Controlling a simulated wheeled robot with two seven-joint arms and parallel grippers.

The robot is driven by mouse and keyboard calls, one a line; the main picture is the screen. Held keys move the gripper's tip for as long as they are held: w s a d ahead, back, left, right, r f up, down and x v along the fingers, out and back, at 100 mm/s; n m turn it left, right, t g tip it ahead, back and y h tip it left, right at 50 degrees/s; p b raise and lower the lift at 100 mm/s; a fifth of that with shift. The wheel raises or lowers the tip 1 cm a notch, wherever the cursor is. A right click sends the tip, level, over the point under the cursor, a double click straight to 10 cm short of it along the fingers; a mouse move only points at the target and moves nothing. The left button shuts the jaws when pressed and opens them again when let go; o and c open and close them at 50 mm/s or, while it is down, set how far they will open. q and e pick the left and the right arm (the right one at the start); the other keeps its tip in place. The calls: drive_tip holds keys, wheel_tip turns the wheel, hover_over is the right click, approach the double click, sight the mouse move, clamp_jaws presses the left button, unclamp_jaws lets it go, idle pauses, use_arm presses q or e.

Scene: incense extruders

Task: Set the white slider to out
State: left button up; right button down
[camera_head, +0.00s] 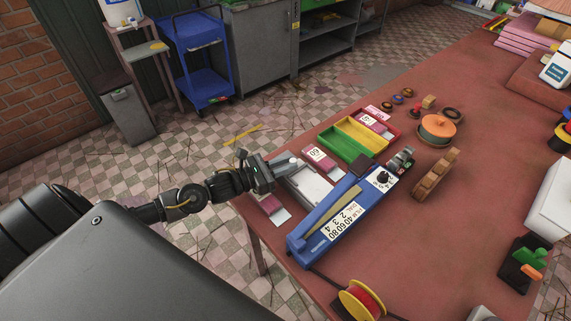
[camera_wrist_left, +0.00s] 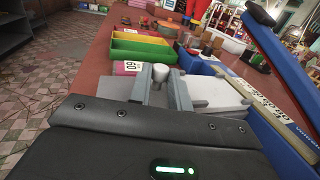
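A white rounded knob, which looks like the white slider, shows in the left wrist view (camera_wrist_left: 161,72) between and just beyond the fingertips. In the head view it is a small pale spot (camera_head: 294,161) at the gripper's tip. It sits by a grey-white box (camera_head: 313,187) beside the long blue device; its travel and markings are hidden. My left gripper (camera_head: 284,164) reaches over the box from the left. Its two fingers, also seen in the left wrist view (camera_wrist_left: 161,88), stand apart around the knob; contact is not clear. My right gripper is out of view.
The long blue device (camera_head: 305,247) with a black dial lies to the right. A pink label box (camera_head: 319,159) and the yellow-green tray (camera_head: 345,155) are behind. A red spool (camera_head: 361,302) stands in front. The red table (camera_head: 460,205) is clear at right of centre.

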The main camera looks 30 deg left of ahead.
use_arm(q)
clamp_jaws()
drive_tip(key=a+b, duration=0.1)
drive_tip(key=w+a+b, duration=0.1)
drive_tip(key=a, duration=0.1)
drive_tip(key=a+b, duration=0.1)
drive_tip(key=a, duration=0.1)
drive_tip(key=shift+w+f+b, duration=0.2)
drive_tip(key=shift+w+b, duration=0.15)
drive_tip(key=shift+b, duration=0.05)
drive_tip(key=shift+w+a+r, duration=0.1)
drive_tip(key=shift+a, duration=0.05)
drive_tip(key=shift+r, duration=0.2)
drive_tip(key=o, duration=0.8)
unclamp_jaws()
drive_tip(key=shift+a, duration=0.1)
drive_tip(key=shift+o, duration=0.2)
drive_tip(key=shift+f, duration=0.1)
